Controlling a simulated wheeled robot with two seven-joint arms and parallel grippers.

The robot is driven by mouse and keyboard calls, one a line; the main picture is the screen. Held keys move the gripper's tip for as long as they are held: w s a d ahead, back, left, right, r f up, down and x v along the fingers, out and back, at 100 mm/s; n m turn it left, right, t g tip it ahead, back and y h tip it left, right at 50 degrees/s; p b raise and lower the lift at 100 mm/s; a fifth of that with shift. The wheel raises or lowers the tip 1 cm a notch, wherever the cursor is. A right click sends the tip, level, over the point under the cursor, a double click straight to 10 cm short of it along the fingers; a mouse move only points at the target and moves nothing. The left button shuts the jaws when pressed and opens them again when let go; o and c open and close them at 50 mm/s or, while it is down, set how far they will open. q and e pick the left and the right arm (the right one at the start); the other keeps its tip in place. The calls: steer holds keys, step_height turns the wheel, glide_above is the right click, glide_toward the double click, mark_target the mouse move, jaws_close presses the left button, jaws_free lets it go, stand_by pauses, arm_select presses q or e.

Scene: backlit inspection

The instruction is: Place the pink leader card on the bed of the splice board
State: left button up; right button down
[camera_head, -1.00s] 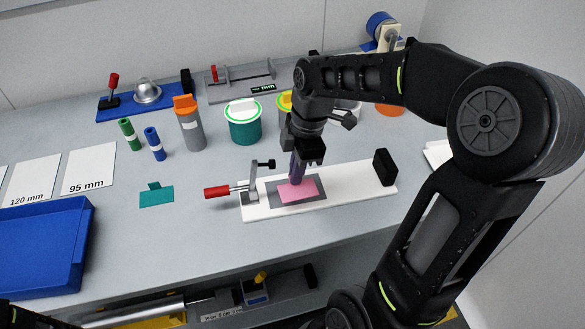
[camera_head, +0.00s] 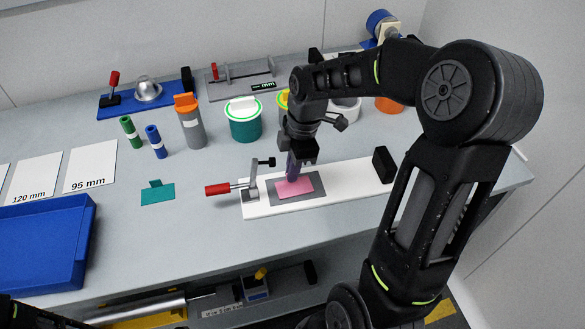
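The pink leader card (camera_head: 297,188) is over the grey bed (camera_head: 318,195) of the white splice board (camera_head: 345,180). It looks flat and low; I cannot tell whether it touches the bed. My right gripper (camera_head: 294,173) reaches down to the card's back part from above, its narrow fingers close together and apparently shut on the card. The fingertips are small and dark, so the grip itself is hard to see. My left gripper is not in view; only a dark piece of my arm shows at the lower left corner.
A red-handled clamp (camera_head: 226,188) stands at the board's left end and a black block (camera_head: 384,165) at its right. A blue tray (camera_head: 42,285), canisters (camera_head: 190,128) and tubes (camera_head: 155,142) surround the clear middle.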

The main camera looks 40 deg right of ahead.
mark_target(300, 177)
steer(key=shift+f, duration=0.25)
steer(key=c, duration=1.7)
jaws_free()
steer(key=shift+r, duration=0.1)
steer(key=shift+r, duration=0.1)
steer(key=r, duration=0.4)
steer(key=d+r, duration=0.1)
steer(key=r, duration=0.7)
steer(key=shift+s+d, duration=0.3)
steer(key=shift+d, duration=0.05)
